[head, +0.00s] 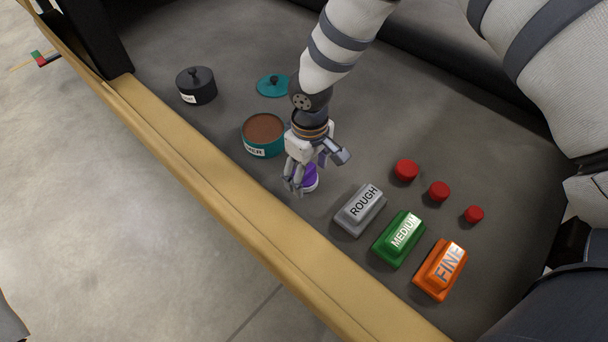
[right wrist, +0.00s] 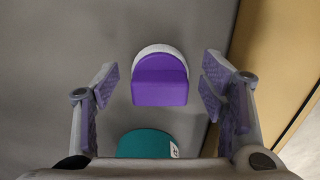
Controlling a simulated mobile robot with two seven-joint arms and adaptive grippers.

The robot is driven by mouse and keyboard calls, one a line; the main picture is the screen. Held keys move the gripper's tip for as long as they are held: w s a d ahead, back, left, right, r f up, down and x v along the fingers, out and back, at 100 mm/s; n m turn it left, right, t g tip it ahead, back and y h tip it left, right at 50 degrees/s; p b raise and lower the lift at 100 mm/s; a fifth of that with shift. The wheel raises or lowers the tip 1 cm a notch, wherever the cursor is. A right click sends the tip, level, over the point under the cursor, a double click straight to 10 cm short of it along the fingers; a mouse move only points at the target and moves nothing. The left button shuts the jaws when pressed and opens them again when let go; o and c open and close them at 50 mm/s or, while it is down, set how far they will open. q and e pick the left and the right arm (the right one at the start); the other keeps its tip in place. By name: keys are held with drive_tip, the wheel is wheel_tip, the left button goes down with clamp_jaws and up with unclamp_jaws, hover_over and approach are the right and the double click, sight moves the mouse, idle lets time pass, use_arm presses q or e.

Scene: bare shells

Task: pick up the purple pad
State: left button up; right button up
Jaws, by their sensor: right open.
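The purple pad (right wrist: 160,88) has a rounded white back part and lies on the grey surface. In the right wrist view it sits between my open fingers, with space on both sides. In the head view only a part of the purple pad (head: 310,178) shows beneath and behind my right gripper (head: 316,172). My right gripper (right wrist: 161,95) is open and empty, above the pad; how far above is hard to tell. My left gripper is not in view.
A teal pot (head: 264,136) with brown contents stands close behind the pad. A teal lid (head: 274,85) and a dark lidded pot (head: 196,85) are farther back. Grey (head: 360,210), green (head: 398,238) and orange (head: 440,270) blocks and red knobs (head: 438,191) lie to the right. A wooden edge (head: 230,208) runs along the left.

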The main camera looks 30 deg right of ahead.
drive_tip(key=shift+r, duration=0.1)
drive_tip(key=shift+c, duration=0.6)
drive_tip(key=c, duration=1.1)
